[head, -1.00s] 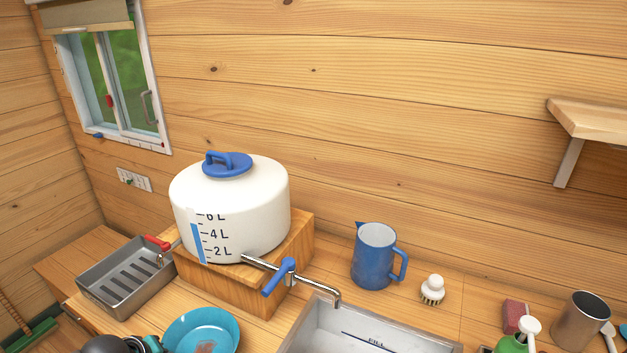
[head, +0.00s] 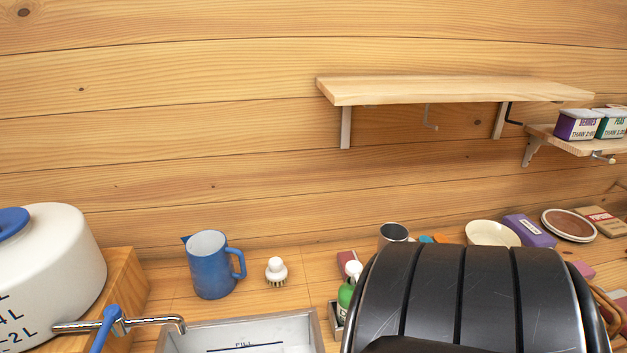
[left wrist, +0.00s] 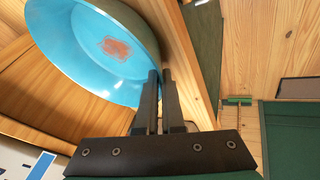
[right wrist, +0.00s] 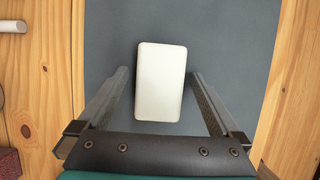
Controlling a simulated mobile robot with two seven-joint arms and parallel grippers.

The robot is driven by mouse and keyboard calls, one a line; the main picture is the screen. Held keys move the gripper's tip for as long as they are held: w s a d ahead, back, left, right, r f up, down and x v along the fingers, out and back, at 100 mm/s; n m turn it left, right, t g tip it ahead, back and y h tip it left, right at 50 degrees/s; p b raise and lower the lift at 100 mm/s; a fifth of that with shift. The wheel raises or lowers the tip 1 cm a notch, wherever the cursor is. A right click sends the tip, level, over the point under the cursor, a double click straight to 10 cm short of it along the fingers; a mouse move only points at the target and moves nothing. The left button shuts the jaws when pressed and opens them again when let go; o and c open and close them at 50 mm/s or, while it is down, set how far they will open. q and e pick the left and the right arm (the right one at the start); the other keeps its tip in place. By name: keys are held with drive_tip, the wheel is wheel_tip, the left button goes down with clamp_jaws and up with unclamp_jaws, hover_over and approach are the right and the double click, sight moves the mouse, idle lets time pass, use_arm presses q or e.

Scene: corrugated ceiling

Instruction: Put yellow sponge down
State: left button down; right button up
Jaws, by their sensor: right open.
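In the right wrist view, a pale, off-white block (right wrist: 160,82) with rounded corners lies on a grey surface (right wrist: 215,40). No yellow shows on it, so I cannot tell whether it is the sponge. My right gripper (right wrist: 160,88) is open, with one finger on each side of the block and a gap at both sides. My left gripper (left wrist: 160,72) has its fingers close together at the rim of a blue bowl (left wrist: 85,55) with a reddish-brown stain inside. The rim appears pinched between them. Neither gripper shows in the head view.
The sink (head: 250,334) lies at the front, with the blue jug (head: 208,268) and white brush (head: 276,271) behind it. A green bottle (head: 347,294) and reddish sponge (head: 346,262) stand right of it. A wooden shelf (head: 450,91) juts out above. My arm hides the counter at lower right.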

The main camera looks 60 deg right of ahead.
drive_tip(key=shift+f, duration=0.2)
drive_tip(key=shift+c, duration=0.4)
drive_tip(key=c, duration=1.4)
drive_tip(key=shift+r, duration=0.1)
